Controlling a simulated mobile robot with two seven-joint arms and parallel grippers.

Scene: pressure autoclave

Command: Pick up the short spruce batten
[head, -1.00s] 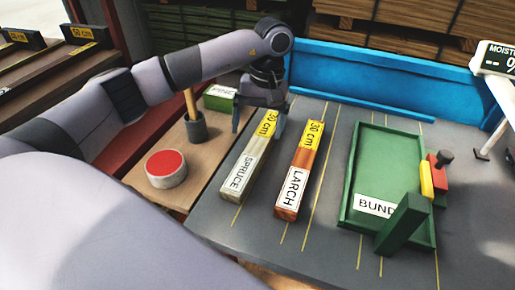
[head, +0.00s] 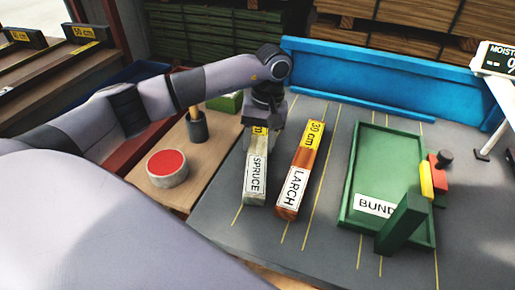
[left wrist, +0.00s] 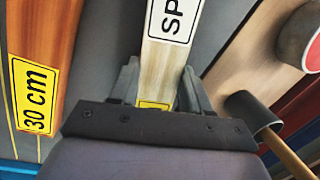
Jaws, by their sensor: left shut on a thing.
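The short spruce batten (head: 256,183) is a pale wood bar with a white SPRUCE label and a yellow length label at its far end. It is at the left of the grey table in the head view. My left gripper (head: 262,128) is at its far end, coming from above. In the left wrist view, the batten (left wrist: 166,65) runs between the two fingers of my left gripper (left wrist: 160,88), which is shut on it. The gripper partly covers the yellow label. I cannot tell whether the batten is clear of the table. My right gripper is not in view.
A reddish larch batten (head: 299,180) marked 30 cm lies just right of the spruce. Further right is a green tray (head: 385,165) labelled BUND. A red-topped round tin (head: 167,167) and a dark cup (head: 196,127) stand on the left. A blue rail (head: 380,80) borders the back.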

